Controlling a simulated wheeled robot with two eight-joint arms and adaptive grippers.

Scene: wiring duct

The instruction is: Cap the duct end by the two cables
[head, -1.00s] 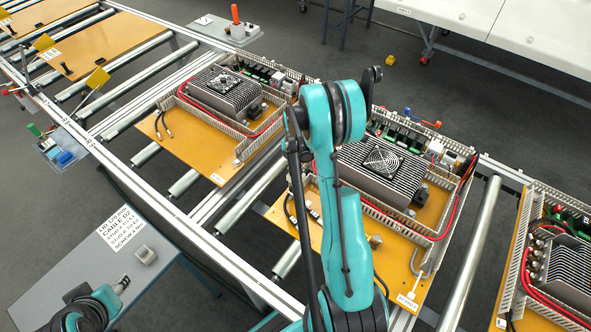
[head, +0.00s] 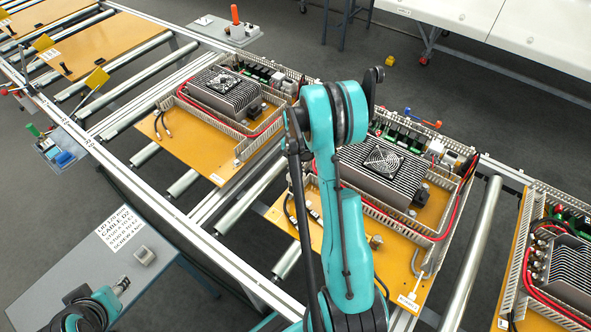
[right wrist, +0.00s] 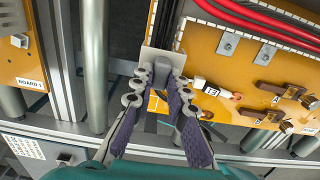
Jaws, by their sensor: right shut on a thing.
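My right gripper (right wrist: 162,88) is shut on a small grey cap (right wrist: 163,60) with a flat plate. It holds the cap at the edge of the middle board (right wrist: 203,40), by the end of a slotted duct (right wrist: 178,25). I cannot tell whether the cap touches the duct. To the right of the fingers lie two cable ends, one with a white label (right wrist: 200,86) and an orange-tipped lead. In the head view my teal right arm stands over the middle board (head: 395,262) and hides the gripper and cap.
A roller (right wrist: 96,60) and another board (right wrist: 18,60) are at left. A finned heat sink (head: 385,170) stands on the middle board.

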